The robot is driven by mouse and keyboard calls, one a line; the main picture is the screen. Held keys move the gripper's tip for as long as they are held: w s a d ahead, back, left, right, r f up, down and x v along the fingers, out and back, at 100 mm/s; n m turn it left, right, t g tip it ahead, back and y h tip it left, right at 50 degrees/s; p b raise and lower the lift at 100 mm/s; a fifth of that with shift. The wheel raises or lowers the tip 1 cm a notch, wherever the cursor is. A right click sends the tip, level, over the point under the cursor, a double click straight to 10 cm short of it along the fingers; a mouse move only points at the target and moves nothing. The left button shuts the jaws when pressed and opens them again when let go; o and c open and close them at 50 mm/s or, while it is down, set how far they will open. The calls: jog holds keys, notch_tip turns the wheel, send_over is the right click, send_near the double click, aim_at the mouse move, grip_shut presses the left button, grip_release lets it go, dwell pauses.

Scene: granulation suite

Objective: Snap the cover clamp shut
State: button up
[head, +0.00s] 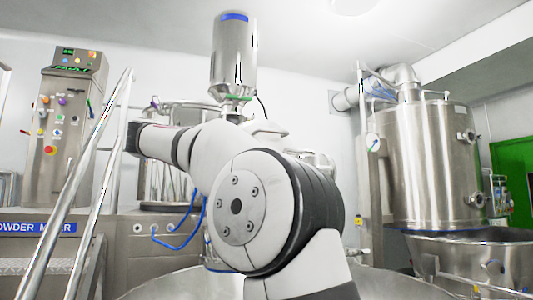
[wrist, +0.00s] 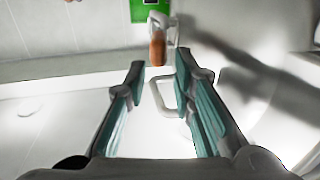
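My gripper (wrist: 171,74) is open in the wrist view, its two teal-and-grey fingers well apart with nothing gripped. A small upright part with an orange-brown grip and a pale metal top (wrist: 158,45) shows just beyond the fingertips. It looks like the cover clamp, but I cannot tell how far it is closed. A pale loop handle (wrist: 158,98) shows between the fingers, on a bright pale surface, probably the cover. I cannot tell whether the right finger touches it. In the head view my own arm hides the gripper and the clamp.
A large round vessel rim (head: 385,283) lies low in the head view, behind my arm. A control cabinet (head: 68,125) and steel handrails (head: 97,165) stand left. A tall steel tank (head: 430,165) stands right.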

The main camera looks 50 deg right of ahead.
jog(key=v, duration=0.6)
jog(key=shift+a, duration=0.15)
dwell(0.3)
